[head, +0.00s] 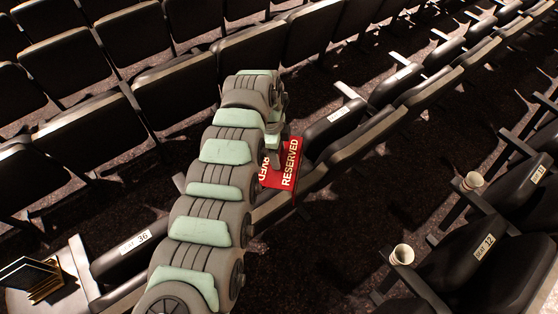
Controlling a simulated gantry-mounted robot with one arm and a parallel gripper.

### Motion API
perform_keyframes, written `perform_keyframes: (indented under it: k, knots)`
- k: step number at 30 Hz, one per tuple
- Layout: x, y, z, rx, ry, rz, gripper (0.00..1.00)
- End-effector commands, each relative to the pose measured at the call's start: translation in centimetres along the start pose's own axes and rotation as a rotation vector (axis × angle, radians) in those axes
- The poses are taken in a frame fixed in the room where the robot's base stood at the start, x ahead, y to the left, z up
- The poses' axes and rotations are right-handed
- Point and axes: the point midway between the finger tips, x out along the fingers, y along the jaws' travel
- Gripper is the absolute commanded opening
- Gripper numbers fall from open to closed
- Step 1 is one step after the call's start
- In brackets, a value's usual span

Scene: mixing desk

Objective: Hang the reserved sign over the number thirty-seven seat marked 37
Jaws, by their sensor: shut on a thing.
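The red reserved sign (284,172) has white RESERVED lettering on two panels, with the left panel's letters turned the other way. My gripper (266,152) is shut on the sign near its upper left part. The sign is over the middle seat row, beside a dark seat back (345,150). I cannot tell whether it touches the seat. No label reading 37 shows. The seat marked 36 (135,241) is at lower left, and my arm covers the part of the row just beyond it. Another seat label (339,114), too small to read, is to the upper right of the sign.
Seat backs (75,65) fill the row at upper left. At right, seats marked 12 (484,246) and 13 (539,174) have paper cups (402,254) (473,181) near them. Dark gold-edged items (35,277) lie at lower left. An aisle floor (400,170) runs between rows.

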Motion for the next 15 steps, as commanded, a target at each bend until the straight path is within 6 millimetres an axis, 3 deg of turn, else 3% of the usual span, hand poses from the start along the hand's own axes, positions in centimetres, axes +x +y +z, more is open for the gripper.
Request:
perform_keyframes:
  k: [7, 15]
  knots:
    - [2.5, 2.0, -0.4, 0.511, 0.0, 0.064, 0.0]
    - [4.1, 2.9, -0.4, 0.719, -0.001, 0.086, 0.0]
